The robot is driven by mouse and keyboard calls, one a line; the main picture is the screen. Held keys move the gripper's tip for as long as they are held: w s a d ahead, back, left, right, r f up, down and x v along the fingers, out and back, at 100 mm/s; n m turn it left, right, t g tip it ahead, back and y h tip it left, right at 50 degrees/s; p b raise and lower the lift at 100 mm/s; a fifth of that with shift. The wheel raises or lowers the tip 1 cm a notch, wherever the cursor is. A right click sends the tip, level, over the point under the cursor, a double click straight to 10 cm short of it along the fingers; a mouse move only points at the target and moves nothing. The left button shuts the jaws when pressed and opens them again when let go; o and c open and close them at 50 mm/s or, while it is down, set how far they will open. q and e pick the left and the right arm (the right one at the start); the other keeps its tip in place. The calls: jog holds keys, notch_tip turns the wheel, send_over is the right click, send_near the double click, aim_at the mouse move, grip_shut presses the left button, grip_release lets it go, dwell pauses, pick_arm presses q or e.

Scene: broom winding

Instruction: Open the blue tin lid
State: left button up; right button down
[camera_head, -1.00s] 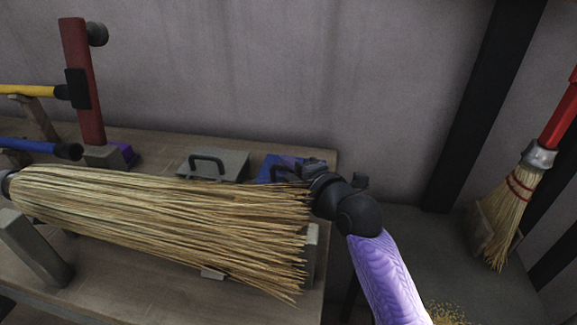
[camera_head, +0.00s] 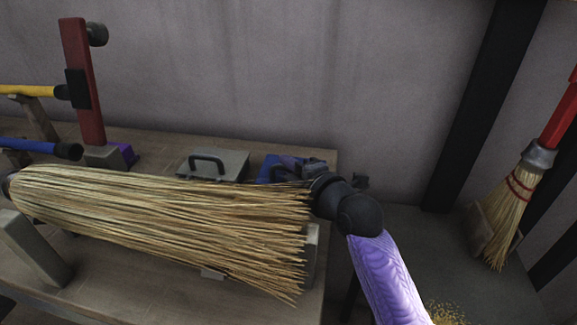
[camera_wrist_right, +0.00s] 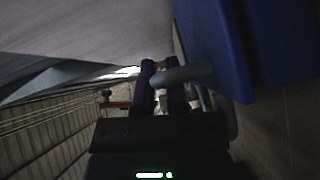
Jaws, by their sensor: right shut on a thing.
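The blue tin (camera_head: 268,166) stands at the back right of the workbench, partly hidden behind my right gripper (camera_head: 285,170) and the broom bristles. My right arm comes in from the lower right, with its gripper at the tin. In the right wrist view the blue lid (camera_wrist_right: 245,45) fills the upper right, and a grey bar-like handle (camera_wrist_right: 185,75) sticks out from it. My right gripper's fingers (camera_wrist_right: 162,88) are closed around this handle. How far the lid is lifted is hard to tell. My left gripper does not show.
A large straw broom head (camera_head: 165,220) lies across the bench in front of the tin. A grey box with a dark handle (camera_head: 212,165) stands left of the tin. A red upright clamp (camera_head: 83,85) is at the left. Another broom (camera_head: 510,205) leans at the right.

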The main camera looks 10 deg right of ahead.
jog(key=shift+r+p, duration=0.2)
jog(key=shift+p, duration=0.3)
jog(key=shift+w+d+r+p, duration=0.15)
jog(key=shift+r+p, duration=0.15)
jog(key=shift+p, duration=0.25)
jog(key=r+g+p, duration=0.1)
jog(key=p, duration=0.1)
jog(key=w+r+m+g+p, duration=0.1)
jog(key=p, duration=0.1)
jog(key=shift+d+m+h, duration=0.15)
jog(key=shift+m+h, duration=0.15)
jog(key=shift+w+g+p, duration=0.25)
jog(key=shift+g+p, duration=0.05)
jog(key=shift+p, duration=0.1)
jog(key=shift+w+d+r+m+g, duration=0.15)
jog(key=shift+w+r+m+g, duration=0.1)
jog(key=shift+w+m+g, duration=0.25)
jog(key=shift+w+d+r+m+g, duration=0.15)
jog(key=shift+w+m+g, duration=0.1)
jog(key=shift+m+g, duration=0.2)
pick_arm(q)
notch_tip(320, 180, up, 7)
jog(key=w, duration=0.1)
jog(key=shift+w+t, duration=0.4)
pick_arm(e)
jog(key=shift+w, duration=0.15)
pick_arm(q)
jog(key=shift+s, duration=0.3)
pick_arm(e)
jog(key=shift+g, duration=0.35)
